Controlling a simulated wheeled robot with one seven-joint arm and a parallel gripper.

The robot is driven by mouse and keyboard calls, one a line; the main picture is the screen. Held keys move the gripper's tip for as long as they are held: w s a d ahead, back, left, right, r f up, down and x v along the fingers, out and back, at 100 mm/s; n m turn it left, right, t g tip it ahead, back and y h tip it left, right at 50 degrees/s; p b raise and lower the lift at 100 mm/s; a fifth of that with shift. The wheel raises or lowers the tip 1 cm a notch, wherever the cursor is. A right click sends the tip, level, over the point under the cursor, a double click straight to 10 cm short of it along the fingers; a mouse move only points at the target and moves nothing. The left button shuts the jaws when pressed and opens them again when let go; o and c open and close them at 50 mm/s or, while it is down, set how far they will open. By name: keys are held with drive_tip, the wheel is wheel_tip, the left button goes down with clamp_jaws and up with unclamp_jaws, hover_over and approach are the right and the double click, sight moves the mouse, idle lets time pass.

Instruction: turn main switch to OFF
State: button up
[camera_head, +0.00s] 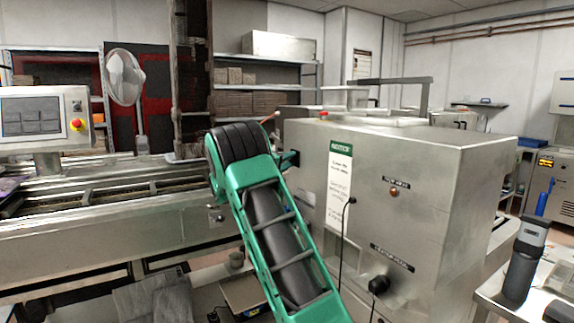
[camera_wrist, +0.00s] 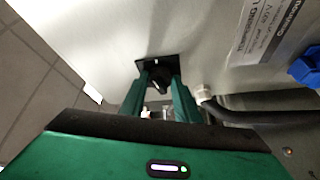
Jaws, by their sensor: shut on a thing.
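The main switch (camera_wrist: 159,74) is a black rotary knob on a dark square plate, set on a bare metal face in the wrist view. My gripper (camera_wrist: 158,92) has its two green fingers on either side of the knob and is shut on it. The fingers hide the knob's sides, and I cannot read which position it points to. In the head view my green and black arm reaches to the left side of the steel cabinet (camera_head: 462,190), and it hides most of the gripper and switch.
A black cable with a pale gland (camera_wrist: 203,93) runs close right of the fingers, with a blue fitting (camera_wrist: 305,68) beyond. The cabinet front carries a black knob (camera_head: 379,285) and a small lamp (camera_head: 394,192). A conveyor line (camera_head: 110,225) runs at left.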

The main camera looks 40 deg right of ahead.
drive_tip(key=n+y, duration=0.1)
drive_tip(key=n, duration=0.1)
drive_tip(key=n+y, duration=0.1)
drive_tip(key=n, duration=0.1)
drive_tip(key=n+g+y, duration=0.1)
drive_tip(key=n, duration=0.1)
drive_tip(key=shift+w+a+r, duration=0.2)
drive_tip(key=shift+w+r, duration=0.05)
drive_tip(key=n+g+y, duration=0.1)
drive_tip(key=n, duration=0.2)
drive_tip(key=shift+w+r+g+y, duration=0.2)
drive_tip(key=shift+g+y, duration=0.2)
drive_tip(key=shift+w+n+g+y, duration=0.15)
drive_tip(key=shift+n+g+y, duration=0.25)
drive_tip(key=shift+n+g, duration=0.65)
drive_tip(key=shift+n, duration=0.25)
drive_tip(key=o, duration=1)
drive_tip(key=shift+d, duration=0.1)
drive_tip(key=v, duration=1)
drive_tip(key=shift+a+r, duration=0.2)
drive_tip(key=shift+a, duration=0.05)
